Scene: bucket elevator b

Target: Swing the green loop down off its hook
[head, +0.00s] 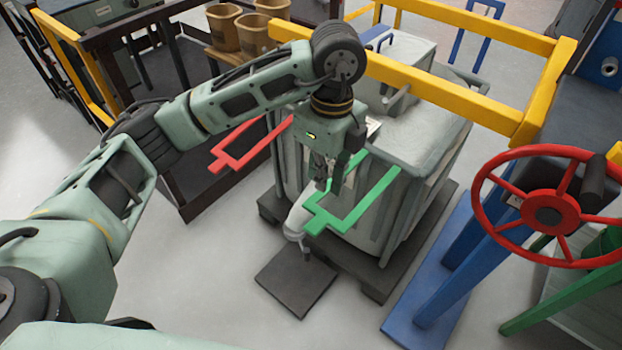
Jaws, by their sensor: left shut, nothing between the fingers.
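The green loop (347,224) is a flat open frame with a short stub at its front end. It sticks out from the front of the grey-white tank, roughly level, with its back end near my gripper. Any hook is hidden or too small to make out. My left gripper (330,182) points down over the back left part of the green loop. It is shut and empty. It overlaps the loop in the picture, and I cannot tell whether they touch. My right gripper is not in view.
A similar red loop (238,151) sticks out to the left. The large tank (425,135) stands behind, with a yellow rail (440,85) above it. A red handwheel (548,208) on a blue stand is at right. A dark plate (296,284) lies on the floor in front.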

